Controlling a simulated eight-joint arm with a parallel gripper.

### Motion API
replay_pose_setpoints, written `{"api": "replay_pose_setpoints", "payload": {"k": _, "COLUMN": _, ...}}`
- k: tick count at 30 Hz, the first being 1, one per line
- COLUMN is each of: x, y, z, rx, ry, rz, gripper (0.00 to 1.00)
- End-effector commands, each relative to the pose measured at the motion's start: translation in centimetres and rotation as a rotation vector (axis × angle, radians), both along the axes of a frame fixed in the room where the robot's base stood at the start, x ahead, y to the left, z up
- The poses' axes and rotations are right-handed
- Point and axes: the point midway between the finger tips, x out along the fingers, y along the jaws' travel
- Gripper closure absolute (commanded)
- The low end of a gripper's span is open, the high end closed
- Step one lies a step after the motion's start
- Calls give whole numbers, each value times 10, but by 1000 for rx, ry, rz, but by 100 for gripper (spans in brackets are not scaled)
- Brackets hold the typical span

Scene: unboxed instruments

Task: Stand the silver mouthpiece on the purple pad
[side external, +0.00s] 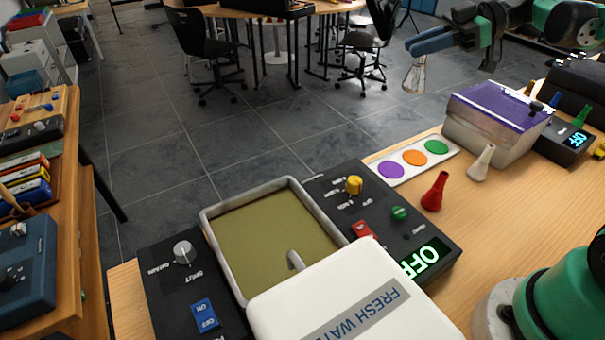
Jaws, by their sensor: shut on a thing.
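My gripper (428,42) is at the upper right, its blue fingers shut on the silver mouthpiece (414,76). The mouthpiece hangs below the fingertips, wider end down, and is held up in the air. The purple pad (391,170) is the left disc on a white strip (454,147) on the wooden table, and its top is bare. In the picture the mouthpiece is above and a little right of the purple pad. Its exact height over the table cannot be told.
Orange (414,158) and green (436,147) pads share the strip. A red mouthpiece (434,193) and a cream one (481,163) stand right of it. A purple-topped box (501,106) stands behind. A black panel with basin (346,230) lies in front.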

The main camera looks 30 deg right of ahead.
Motion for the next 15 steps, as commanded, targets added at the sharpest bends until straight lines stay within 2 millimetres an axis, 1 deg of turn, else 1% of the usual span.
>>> {"api": "replay_pose_setpoints", "payload": {"k": 1, "x": 0, "y": 0, "z": -13, "rx": 0, "ry": 0, "rz": 1, "gripper": 100}}
{"api": "replay_pose_setpoints", "payload": {"k": 9, "x": 1, "y": 0, "z": -80, "rx": 0, "ry": 0, "rz": 1, "gripper": 100}}
{"api": "replay_pose_setpoints", "payload": {"k": 12, "x": 1, "y": 0, "z": -104, "rx": 0, "ry": 0, "rz": 2, "gripper": 100}}
{"api": "replay_pose_setpoints", "payload": {"k": 15, "x": 0, "y": 1, "z": -122, "rx": 1, "ry": -1, "rz": 2, "gripper": 100}}
